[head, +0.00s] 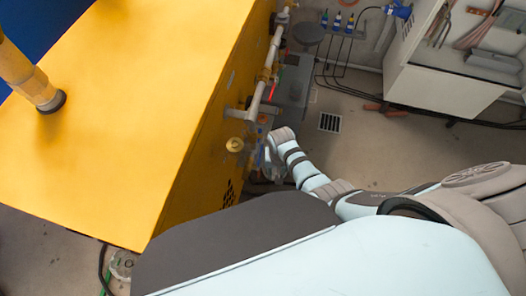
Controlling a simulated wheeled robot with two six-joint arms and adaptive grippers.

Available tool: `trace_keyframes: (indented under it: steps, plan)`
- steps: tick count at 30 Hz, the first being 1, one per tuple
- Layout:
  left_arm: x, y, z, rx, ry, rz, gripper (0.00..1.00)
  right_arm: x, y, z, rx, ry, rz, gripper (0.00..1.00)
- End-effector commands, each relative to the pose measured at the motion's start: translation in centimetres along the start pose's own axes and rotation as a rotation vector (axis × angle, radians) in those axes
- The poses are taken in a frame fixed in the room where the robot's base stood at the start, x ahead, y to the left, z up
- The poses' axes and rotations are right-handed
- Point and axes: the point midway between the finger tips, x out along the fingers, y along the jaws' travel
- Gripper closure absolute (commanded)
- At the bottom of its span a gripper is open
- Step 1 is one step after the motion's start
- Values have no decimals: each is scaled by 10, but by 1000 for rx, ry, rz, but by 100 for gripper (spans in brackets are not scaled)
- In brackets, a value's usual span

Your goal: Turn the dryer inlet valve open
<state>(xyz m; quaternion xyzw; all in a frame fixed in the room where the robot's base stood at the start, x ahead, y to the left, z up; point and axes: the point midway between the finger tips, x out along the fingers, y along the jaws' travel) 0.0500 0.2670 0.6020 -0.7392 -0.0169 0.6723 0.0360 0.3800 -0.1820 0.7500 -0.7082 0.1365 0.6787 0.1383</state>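A large yellow cabinet (130,110) fills the left of the head view. White-grey piping (268,68) runs along its right side, with a small red lever-like part (272,91) on it. A grey branch (238,113) sticks out toward the cabinet. I cannot tell which part is the dryer inlet valve. My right arm reaches in from the right. My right gripper (268,160) is small and partly hidden beside the cabinet's right side, below the piping. Its fingers are unclear, and I cannot tell if it touches anything. My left gripper is not in view.
A round brass-coloured fitting (235,144) sits on the cabinet's side. A white cabinet (445,80) with tools above stands at upper right. Black cables (350,90) run along the floor. The floor around the drain grate (330,122) is clear.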

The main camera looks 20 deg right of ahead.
Motion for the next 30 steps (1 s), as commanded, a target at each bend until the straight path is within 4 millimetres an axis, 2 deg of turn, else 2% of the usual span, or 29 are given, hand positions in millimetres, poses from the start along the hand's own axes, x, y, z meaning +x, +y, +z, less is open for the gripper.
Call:
trace_keyframes:
  steps: [1,3,6,8,11,13,21,24,30]
  plan:
    - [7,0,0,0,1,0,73,-35,-24,-31,53,3,-8,73]
    - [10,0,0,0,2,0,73,-83,-44,-56,123,-13,-2,73]
    - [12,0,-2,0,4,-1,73,-125,-58,-71,186,-30,7,73]
    - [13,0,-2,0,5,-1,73,-133,-60,-73,200,-37,11,73]
    - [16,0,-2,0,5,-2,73,-124,-60,-72,205,-42,15,73]
    - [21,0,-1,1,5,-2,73,-109,-60,-71,204,-43,16,73]
    - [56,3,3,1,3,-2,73,-34,-58,-68,202,-43,16,73]
    - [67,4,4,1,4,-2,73,-13,-58,-67,202,-42,15,73]
    - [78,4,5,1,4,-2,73,7,-58,-67,202,-40,14,73]
